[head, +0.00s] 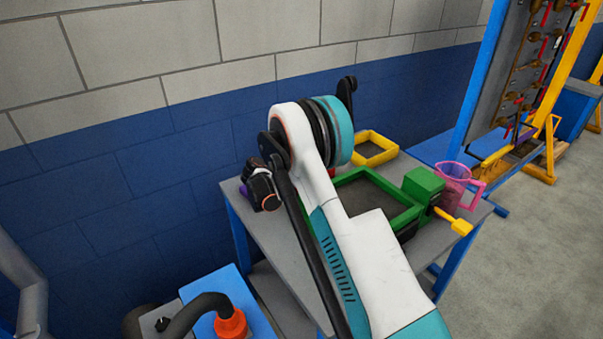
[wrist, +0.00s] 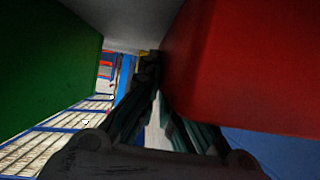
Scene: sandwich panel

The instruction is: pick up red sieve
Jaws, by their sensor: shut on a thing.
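The red sieve (wrist: 245,65) fills the right side of the wrist view as a large red surface very close to the camera. My gripper (wrist: 153,72) is shut on it, with the dark fingers close together at the red surface's left edge. The exact grip point is dark and hard to make out. In the head view my arm covers most of the sieve, and only a small patch of red shows beside the wrist.
A green sieve (head: 408,217) lies on the grey table (head: 278,238) beside a green block (head: 424,184). A yellow frame (head: 388,155), a pink pitcher (head: 455,180) and a yellow-handled tool (head: 455,222) are also there. A green wall (wrist: 45,60) is close on the wrist view's left.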

